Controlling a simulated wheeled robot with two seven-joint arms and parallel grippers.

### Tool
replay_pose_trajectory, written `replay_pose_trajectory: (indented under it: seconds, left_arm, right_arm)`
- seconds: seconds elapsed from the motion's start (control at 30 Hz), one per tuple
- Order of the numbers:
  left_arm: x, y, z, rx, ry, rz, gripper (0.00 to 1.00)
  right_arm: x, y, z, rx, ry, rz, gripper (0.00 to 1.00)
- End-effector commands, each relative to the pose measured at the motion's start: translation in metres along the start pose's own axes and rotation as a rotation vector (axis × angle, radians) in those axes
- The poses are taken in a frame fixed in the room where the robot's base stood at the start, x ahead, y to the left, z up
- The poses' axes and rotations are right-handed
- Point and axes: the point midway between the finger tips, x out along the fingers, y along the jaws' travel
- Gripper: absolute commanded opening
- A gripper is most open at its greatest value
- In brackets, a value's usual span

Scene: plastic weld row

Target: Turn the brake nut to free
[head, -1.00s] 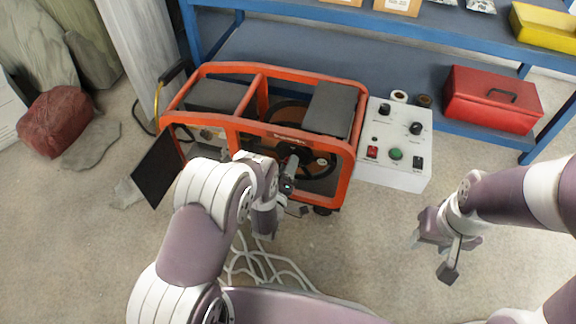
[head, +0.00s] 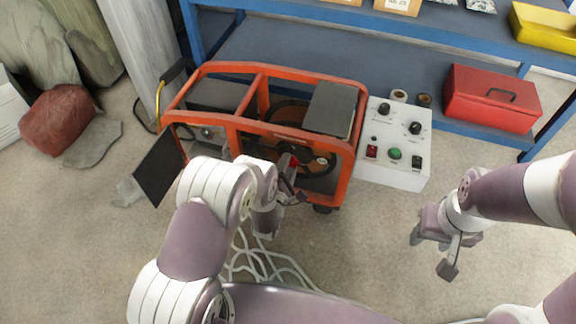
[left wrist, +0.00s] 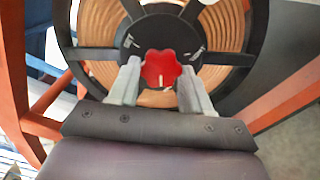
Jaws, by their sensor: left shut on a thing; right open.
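The brake nut is a red lobed knob with a short white mark, at the centre of a dark hub. In the left wrist view the nut (left wrist: 161,68) sits between my left gripper's (left wrist: 160,78) two fingers, which are shut on it. Its white mark points down in that view. Pale markings flank it on the hub (left wrist: 139,33), too small to read. Behind it is a spoked reel (left wrist: 225,59) with tan windings. In the head view the left gripper (head: 291,180) reaches the front of the orange-framed machine (head: 346,175). My right gripper (head: 432,253) is open and empty over the floor.
A white control box (head: 405,178) with knobs and buttons stands right of the machine. A red toolbox (head: 492,98) rests on the blue shelf behind. A dark panel (head: 158,169) sticks out at the machine's left. Pale cables (head: 262,262) lie on the floor below my left arm.

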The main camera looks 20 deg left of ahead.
Motion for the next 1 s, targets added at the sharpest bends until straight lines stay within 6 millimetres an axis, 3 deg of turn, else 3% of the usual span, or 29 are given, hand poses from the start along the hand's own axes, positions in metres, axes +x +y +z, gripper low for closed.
replay_pose_trajectory:
  seconds: [0.4,0.97,1.0]
  left_arm:
    - [-0.0005,-0.0009,-0.0011,-0.191,0.004,0.000,0.18]
    - [-0.0005,-0.0013,-0.0012,-0.222,0.004,-0.001,0.18]
    - [-0.0005,-0.0013,-0.0012,-0.222,0.004,-0.001,0.52]
  right_arm:
    - [-0.0017,0.0000,-0.0002,0.000,0.000,0.000,0.49]
    - [-0.0019,0.0000,-0.0002,0.000,0.000,0.000,0.49]
    - [-0.0019,0.0000,-0.0002,0.000,0.000,0.000,0.49]
